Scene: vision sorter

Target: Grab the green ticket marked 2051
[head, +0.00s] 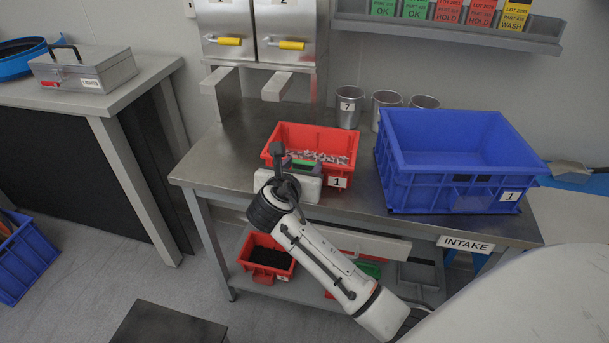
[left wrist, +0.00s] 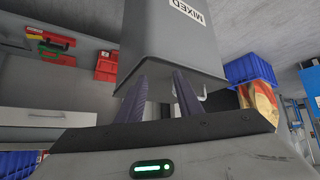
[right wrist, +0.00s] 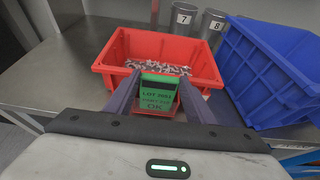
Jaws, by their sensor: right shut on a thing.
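The green ticket (right wrist: 158,88) stands upright between the fingers of my right gripper (right wrist: 160,98), which is shut on it. Its print shows a lot number, with OK below; the last digits are hard to read. In the head view the ticket (head: 302,163) shows as a small green patch at the red bin marked 1 (head: 338,182). That bin (right wrist: 205,78) holds pale small parts behind the ticket. I cannot tell whether the ticket touches the bin. My left gripper (left wrist: 158,95) is outside the head view; its fingers are apart, below a grey bin marked MIXED (left wrist: 165,45).
A blue bin (head: 450,190) stands right of the red bin. Metal cups (head: 348,105) stand behind. A wall rack (head: 450,32) holds green, red and yellow tickets. A dispenser (head: 255,30) is at the back left. The bench (head: 225,160) is bare left of the red bin.

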